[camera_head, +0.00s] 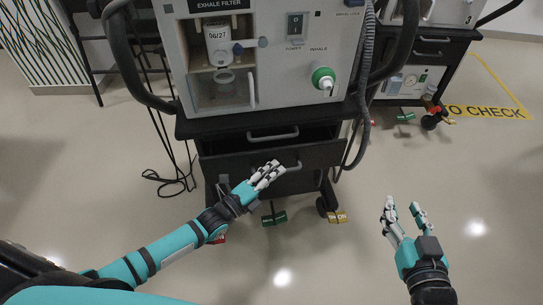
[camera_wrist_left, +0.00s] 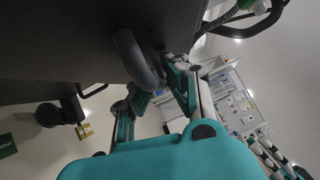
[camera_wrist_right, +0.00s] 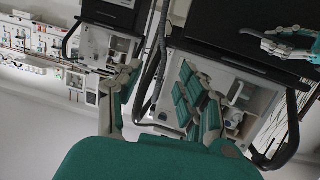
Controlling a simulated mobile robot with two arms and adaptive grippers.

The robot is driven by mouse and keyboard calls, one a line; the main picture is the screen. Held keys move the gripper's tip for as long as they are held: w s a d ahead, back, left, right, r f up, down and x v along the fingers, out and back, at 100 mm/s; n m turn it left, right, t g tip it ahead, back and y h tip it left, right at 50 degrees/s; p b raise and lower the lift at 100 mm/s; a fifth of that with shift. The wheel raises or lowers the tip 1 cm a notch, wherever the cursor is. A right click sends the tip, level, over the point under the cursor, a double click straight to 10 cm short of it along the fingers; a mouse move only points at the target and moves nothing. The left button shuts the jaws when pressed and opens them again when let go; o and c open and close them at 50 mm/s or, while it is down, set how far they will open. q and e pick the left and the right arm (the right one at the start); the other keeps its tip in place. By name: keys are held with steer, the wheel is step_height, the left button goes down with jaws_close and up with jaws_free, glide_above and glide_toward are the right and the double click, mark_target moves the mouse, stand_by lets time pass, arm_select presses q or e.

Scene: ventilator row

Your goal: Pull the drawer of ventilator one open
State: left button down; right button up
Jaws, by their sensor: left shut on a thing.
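Ventilator one, a white unit (camera_head: 281,88) with an "EXHALE FILTER" bay, stands on a dark cart at the top centre of the head view. Below it are an upper drawer handle (camera_head: 273,135) and a lower dark drawer front (camera_head: 225,164) with a grey handle (camera_head: 294,167). My left gripper (camera_head: 267,176) is shut on the lower handle, which also shows as a curved grey bar (camera_wrist_left: 138,62) in the left wrist view. The fingers partly hide the handle. Whether this drawer is ajar I cannot tell. My right gripper (camera_head: 404,214) is open and empty, away from the cart.
A second ventilator cart (camera_head: 420,75) stands at the upper right, by yellow floor marking (camera_head: 485,112). A grey hose (camera_head: 363,100) hangs down the cart's right side; black cables (camera_head: 178,178) hang at its left. Coloured caster pedals (camera_head: 274,218) sit low. The floor in front is clear.

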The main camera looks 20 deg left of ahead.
arm_select(q)
steer(key=s+d+p, duration=0.5)
steer(key=s+d, duration=0.1)
steer(key=s, duration=0.5)
steer(key=shift+s+f, duration=0.2)
arm_select(e)
steer(key=s+d+f+g+h, duration=0.1)
steer(key=s+d+f+g, duration=0.2)
steer(key=s+f+g, duration=0.2)
steer(key=s+d+f+g+h, duration=0.2)
steer(key=s+f+g, duration=0.3)
steer(key=s, duration=0.5)
steer(key=shift+s+d+m+g, duration=0.3)
steer(key=shift+d+g, duration=0.1)
steer(key=shift+g, duration=0.3)
arm_select(q)
steer(key=c, duration=1.5)
jaws_free()
steer(key=shift+o, duration=0.6)
steer(key=shift+w+r, duration=0.1)
steer(key=shift+a, duration=0.1)
arm_select(e)
steer(key=shift+w+r, duration=0.1)
